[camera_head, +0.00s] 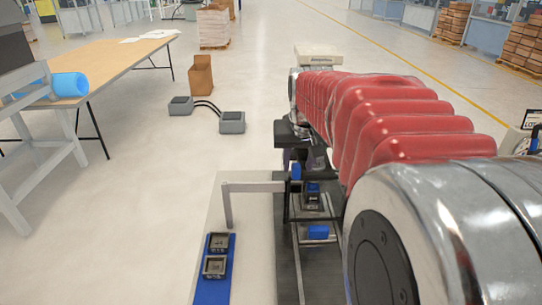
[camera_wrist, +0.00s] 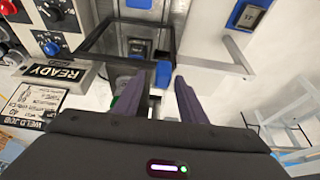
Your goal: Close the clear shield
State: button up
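The clear shield is a see-through panel in a dark frame (camera_wrist: 110,30), seen in the upper middle of the wrist view. A blue tab (camera_wrist: 164,73) is at its near edge. My gripper (camera_wrist: 159,80) is open, with its two dark fingers spread and pointing at the blue tab. The tab lies roughly between the fingertips, and I cannot tell whether they touch. In the head view my gripper (camera_head: 293,150) is over the dark-framed fixture, partly hidden by my red-sleeved arm. The shield's angle is hard to tell.
A pale bar (camera_wrist: 215,65) runs beside the frame. A READY sign (camera_wrist: 62,72) and a panel with knobs (camera_wrist: 48,45) are at left. A wooden table (camera_head: 105,65) stands further left.

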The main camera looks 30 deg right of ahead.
jog(key=v, duration=1.2)
jog(key=shift+r, duration=0.15)
jog(key=s+a+f+n, duration=0.2)
jog(key=s+a+f, duration=0.2)
jog(key=a, duration=0.3)
jog(key=s+a+f+n+t+y, duration=0.1)
jog(key=s+a+f+n, duration=0.1)
jog(key=a+f, duration=0.4)
jog(key=s+a+f+n+y, duration=0.1)
jog(key=s+a+f+n, duration=0.1)
jog(key=s+a+f, duration=0.3)
jog(key=a, duration=0.3)
jog(key=shift+s+a+f+t, duration=0.2)
jog(key=shift+s+f+t, duration=0.1)
jog(key=shift+s+t, duration=0.1)
jog(key=shift+c, duration=0.2)
